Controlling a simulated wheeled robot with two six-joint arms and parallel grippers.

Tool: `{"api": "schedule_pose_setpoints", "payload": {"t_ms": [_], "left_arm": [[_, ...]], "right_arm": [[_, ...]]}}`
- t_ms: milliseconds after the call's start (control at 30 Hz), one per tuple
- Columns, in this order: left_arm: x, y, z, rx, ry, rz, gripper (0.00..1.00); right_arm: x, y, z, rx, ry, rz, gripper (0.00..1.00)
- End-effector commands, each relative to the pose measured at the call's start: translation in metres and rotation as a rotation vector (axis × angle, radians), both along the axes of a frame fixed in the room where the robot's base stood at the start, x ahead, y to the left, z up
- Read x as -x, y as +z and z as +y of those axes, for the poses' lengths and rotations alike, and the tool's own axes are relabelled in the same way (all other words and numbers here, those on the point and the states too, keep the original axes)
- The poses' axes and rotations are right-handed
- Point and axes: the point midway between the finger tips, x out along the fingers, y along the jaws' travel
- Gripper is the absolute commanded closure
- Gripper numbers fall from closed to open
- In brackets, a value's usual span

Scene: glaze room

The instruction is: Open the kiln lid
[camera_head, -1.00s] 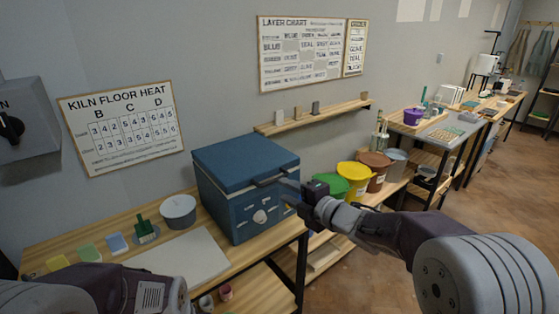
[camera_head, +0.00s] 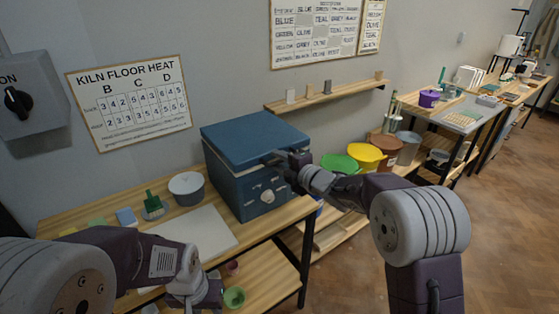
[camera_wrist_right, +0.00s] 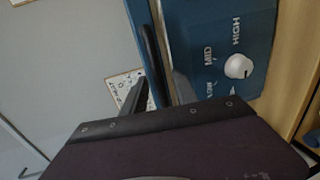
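The blue kiln (camera_head: 238,188) stands on the wooden bench with its lid (camera_head: 252,135) down. The dark lid handle (camera_wrist_right: 152,48) runs along the front. My right gripper (camera_head: 281,160) is at the kiln's front, by the right part of the handle, and hides some of it. In the right wrist view, its two fingers (camera_wrist_right: 158,92) are apart, with the handle bar lying between them and a gap showing beside it. My left gripper (camera_head: 205,292) hangs low over the bench's front edge, away from the kiln; its fingers are not clear.
A grey bucket (camera_head: 187,188), a green brush (camera_head: 152,204) and a pale board (camera_head: 205,232) lie left of the kiln. A wall shelf (camera_head: 330,95) is behind. Green (camera_head: 340,164) and yellow (camera_head: 362,156) tubs stand to the right. A green cup (camera_head: 234,297) sits below.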

Motion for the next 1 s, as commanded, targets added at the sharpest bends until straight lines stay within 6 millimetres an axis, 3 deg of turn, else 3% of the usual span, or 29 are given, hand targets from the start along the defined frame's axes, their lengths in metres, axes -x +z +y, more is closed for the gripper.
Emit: {"api": "schedule_pose_setpoints", "payload": {"t_ms": [200,333,1000], "left_arm": [[0.0001,-0.0002,0.0,0.0,0.0,0.0,0.64],[0.0,-0.0002,0.0,0.0,0.0,0.0,0.64],[0.0,-0.0002,0.0,0.0,0.0,0.0,0.64]], "right_arm": [[-0.0008,-0.0003,0.0006,0.0,0.0,0.0,0.66],[-0.0007,-0.0002,0.0005,0.0,0.0,0.0,0.99],[-0.0001,-0.001,0.0008,0.0,0.001,0.001,1.0]]}}
